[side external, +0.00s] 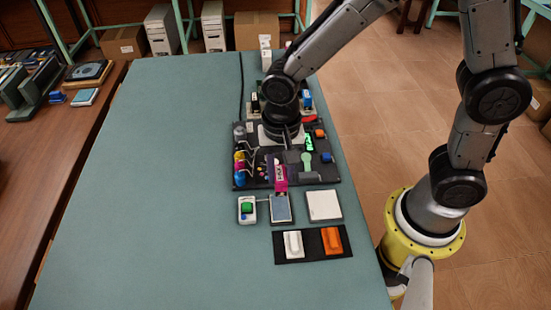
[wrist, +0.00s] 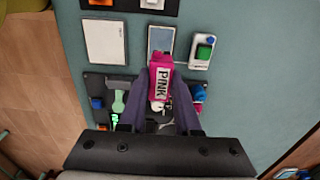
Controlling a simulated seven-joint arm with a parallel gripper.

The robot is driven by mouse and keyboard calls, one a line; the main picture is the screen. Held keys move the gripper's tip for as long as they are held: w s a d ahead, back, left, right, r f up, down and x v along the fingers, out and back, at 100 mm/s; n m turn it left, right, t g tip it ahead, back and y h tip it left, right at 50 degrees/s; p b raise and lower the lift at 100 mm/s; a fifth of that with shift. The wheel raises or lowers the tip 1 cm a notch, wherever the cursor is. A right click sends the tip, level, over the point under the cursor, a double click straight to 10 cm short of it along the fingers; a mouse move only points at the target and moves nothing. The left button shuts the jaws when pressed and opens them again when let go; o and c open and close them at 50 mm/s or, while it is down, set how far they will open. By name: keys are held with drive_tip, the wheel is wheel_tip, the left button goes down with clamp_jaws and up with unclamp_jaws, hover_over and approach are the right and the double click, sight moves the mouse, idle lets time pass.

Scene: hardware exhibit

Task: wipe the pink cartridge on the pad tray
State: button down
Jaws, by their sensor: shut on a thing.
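The pink cartridge (wrist: 159,82), with a white "PINK" label, is between the two fingers of my gripper (wrist: 160,92) in the wrist view. My gripper is shut on it. In the side external view the cartridge (side external: 281,178) hangs upright below my wrist, its lower end close to the near edge of the dark board. A small tray with a grey-blue pad (side external: 282,210) lies just in front of it; this pad tray also shows in the wrist view (wrist: 161,38), past the cartridge's end. I cannot tell whether cartridge and pad touch.
A white square plate (side external: 324,205) lies right of the pad tray, and a white box with a green button (side external: 247,209) lies left. A black strip (side external: 313,255) holds white and orange blocks. The dark board (side external: 330,175) carries several parts. The mat's left side is clear.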

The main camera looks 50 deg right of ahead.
sight(281, 195)
drive_tip(key=shift+f, duration=2.85)
drive_tip(key=shift+f, duration=0.4)
drive_tip(key=shift+s+a, duration=0.1)
drive_tip(key=shift+s+a+f, duration=0.1)
drive_tip(key=shift+s+a, duration=0.45)
drive_tip(key=shift+s, duration=0.15)
drive_tip(key=shift+w+d, duration=0.7)
drive_tip(key=shift+d, duration=0.05)
drive_tip(key=shift+s+a, duration=0.65)
drive_tip(key=shift+a, duration=0.15)
